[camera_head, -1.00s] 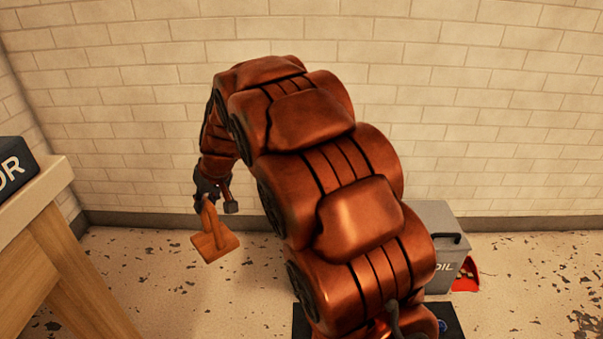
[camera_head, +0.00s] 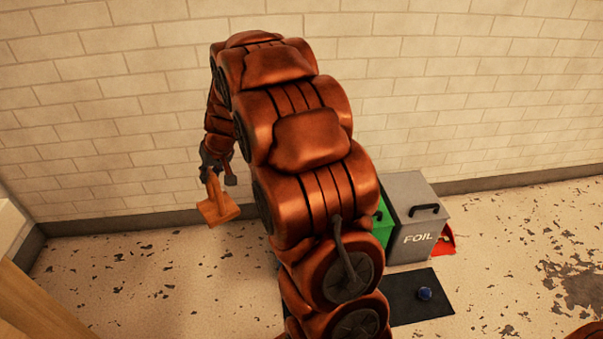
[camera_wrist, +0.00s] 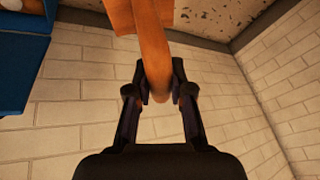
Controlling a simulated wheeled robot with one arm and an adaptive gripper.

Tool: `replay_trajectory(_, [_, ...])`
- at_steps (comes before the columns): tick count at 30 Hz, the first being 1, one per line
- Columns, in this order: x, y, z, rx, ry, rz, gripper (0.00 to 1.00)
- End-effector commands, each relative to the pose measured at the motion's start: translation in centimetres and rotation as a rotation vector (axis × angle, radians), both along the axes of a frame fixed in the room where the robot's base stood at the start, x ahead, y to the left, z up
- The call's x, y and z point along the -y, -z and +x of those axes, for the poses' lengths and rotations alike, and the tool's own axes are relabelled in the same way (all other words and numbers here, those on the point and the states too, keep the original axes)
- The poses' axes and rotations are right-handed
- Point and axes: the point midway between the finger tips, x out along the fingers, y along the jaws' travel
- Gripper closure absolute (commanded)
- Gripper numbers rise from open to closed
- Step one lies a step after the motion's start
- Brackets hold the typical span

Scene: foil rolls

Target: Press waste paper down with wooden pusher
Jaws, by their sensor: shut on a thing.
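My gripper (camera_head: 212,168) is shut on the handle of the wooden pusher (camera_head: 217,207), which hangs below it in the air, its flat plate lowest. In the wrist view my gripper (camera_wrist: 160,82) pinches the end of the pusher's handle (camera_wrist: 150,40); the plate runs out of the top edge. A blue container (camera_wrist: 18,70) shows at the wrist view's upper left, apart from the pusher. Pale and brownish contents show at its top corner; I cannot tell whether they are the waste paper. No waste paper is clear in the head view.
A grey bin marked FOIL (camera_head: 416,222) stands by the wall, with a green bin (camera_head: 382,222) partly behind my arm and a red thing (camera_head: 446,240) beside it. A wooden table (camera_head: 35,305) edges in at left.

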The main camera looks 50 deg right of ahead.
Motion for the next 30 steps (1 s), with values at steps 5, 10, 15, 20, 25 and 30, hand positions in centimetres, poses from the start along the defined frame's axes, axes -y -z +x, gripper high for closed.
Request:
replay_trajectory(5, [6.9, 2.0, -1.4, 0.000, 0.130, 0.004, 1.00])
replay_trajectory(10, [12.7, 4.3, -3.5, -0.003, 0.246, 0.005, 1.00])
replay_trajectory(15, [17.9, 6.2, -6.1, -0.006, 0.352, -0.002, 1.00])
replay_trajectory(20, [21.3, 7.8, -8.4, -0.010, 0.426, -0.006, 1.00])
replay_trajectory(25, [23.4, 8.7, -10.0, -0.013, 0.476, -0.011, 1.00])
replay_trajectory(30, [24.1, 9.2, -10.6, -0.014, 0.493, -0.012, 1.00])
